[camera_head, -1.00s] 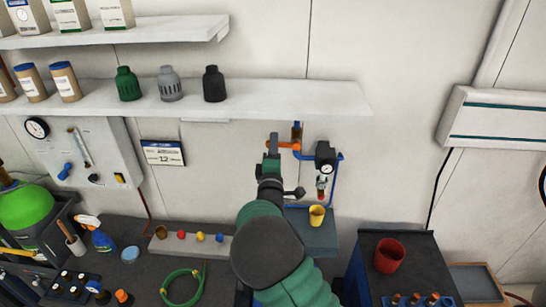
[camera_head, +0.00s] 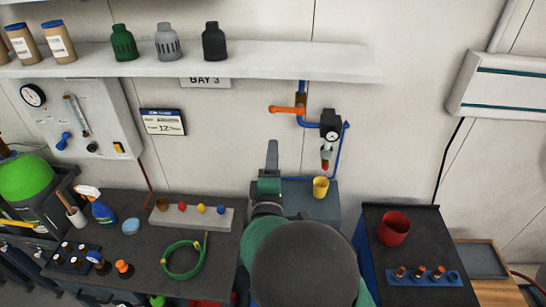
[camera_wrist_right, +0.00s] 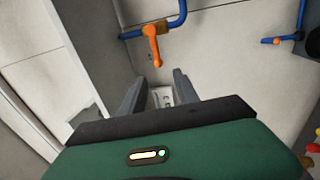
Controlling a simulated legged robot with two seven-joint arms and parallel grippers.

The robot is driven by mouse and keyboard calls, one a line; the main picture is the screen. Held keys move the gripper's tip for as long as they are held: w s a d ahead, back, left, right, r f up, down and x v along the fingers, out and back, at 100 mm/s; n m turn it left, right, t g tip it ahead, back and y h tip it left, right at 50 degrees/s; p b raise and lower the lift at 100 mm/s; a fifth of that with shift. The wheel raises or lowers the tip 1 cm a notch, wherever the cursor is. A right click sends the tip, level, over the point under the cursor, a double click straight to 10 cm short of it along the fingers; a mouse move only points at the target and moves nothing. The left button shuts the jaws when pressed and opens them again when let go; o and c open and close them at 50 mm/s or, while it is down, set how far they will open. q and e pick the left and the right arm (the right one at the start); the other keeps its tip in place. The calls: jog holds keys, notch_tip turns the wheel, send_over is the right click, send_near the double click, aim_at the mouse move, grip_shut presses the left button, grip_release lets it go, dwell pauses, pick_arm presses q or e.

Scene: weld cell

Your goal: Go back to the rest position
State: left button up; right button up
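My right gripper (camera_head: 272,158) is in front of the wall, below and a little left of the orange valve handle (camera_head: 287,109) on the blue pipe. In the right wrist view its two fingers (camera_wrist_right: 160,88) stand apart with nothing between them, so it is open and empty. The orange handle (camera_wrist_right: 152,46) shows beyond the fingertips there, apart from them. In the head view the handle points left, about level. My left gripper is in neither view.
A bench with a green hose (camera_head: 184,258) is at lower left. A red cup (camera_head: 394,229) stands on the dark cabinet at right. A shelf (camera_head: 290,65) runs above.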

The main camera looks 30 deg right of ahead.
jog(key=s+a+f+m+g+y+b, duration=0.2)
jog(key=f+y, duration=0.1)
jog(key=f, duration=0.5)
jog(key=s+a+f+m+g+y+b, duration=0.1)
jog(key=a+f+m+g+y+b, duration=0.15)
jog(key=f, duration=0.45)
jog(key=s+a+f+m+g+y+b, duration=0.1)
jog(key=s+f+m+g+y+b, duration=0.15)
jog(key=f, duration=0.55)
jog(key=s+a+f+m+g+y+b, duration=0.1)
jog(key=s+f+g, duration=0.3)
jog(key=s, duration=0.4)
jog(key=s+a+f+m+g+y+b, duration=0.1)
jog(key=s+f+m+g, duration=0.2)
jog(key=s, duration=0.4)
jog(key=shift+s+f+m+g, duration=0.4)
jog(key=shift+f+m, duration=0.1)
jog(key=shift+f, duration=0.1)
jog(key=shift+w, duration=0.1)
jog(key=shift+d, duration=0.1)
